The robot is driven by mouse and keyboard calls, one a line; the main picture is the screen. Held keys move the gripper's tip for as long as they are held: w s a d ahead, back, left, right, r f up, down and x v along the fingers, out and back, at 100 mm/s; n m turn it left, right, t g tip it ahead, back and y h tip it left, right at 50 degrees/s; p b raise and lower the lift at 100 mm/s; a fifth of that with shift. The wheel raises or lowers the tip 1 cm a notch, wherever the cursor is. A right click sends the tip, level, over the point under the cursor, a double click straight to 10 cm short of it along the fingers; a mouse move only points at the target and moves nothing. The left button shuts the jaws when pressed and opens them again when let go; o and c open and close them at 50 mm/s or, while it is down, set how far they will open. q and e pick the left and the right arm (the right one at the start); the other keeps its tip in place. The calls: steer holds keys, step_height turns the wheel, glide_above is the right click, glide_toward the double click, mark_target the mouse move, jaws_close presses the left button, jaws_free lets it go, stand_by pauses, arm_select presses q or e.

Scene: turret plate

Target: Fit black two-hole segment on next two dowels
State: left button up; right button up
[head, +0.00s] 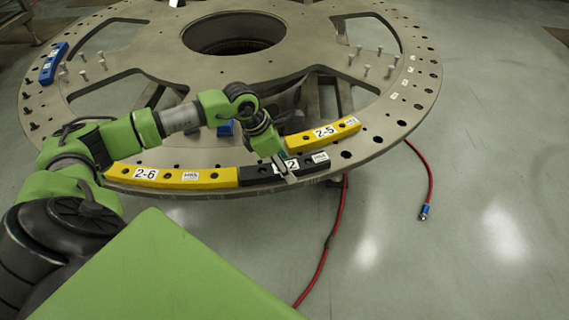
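The black two-hole segment (257,174) lies at the near rim of the grey turret plate (215,158), its left end against the yellow segment labelled 2-6 (205,178). Its right part runs outside the left end of the yellow segment labelled 2-5 (345,128). My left gripper (286,168) reaches down onto the black segment, its fingers across it, and appears shut on it. The gripper covers part of the white label. Whether the segment sits fully down, and any dowels under it, cannot be seen. My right gripper is not in view.
A blue segment (53,63) lies at the far left of the plate. Several upright pins (366,70) stand at right, and others (82,57) at left. A red cable (322,262) hangs to the floor.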

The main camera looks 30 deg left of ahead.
arm_select(q)
steer(key=v, duration=1.2)
stand_by(0.5)
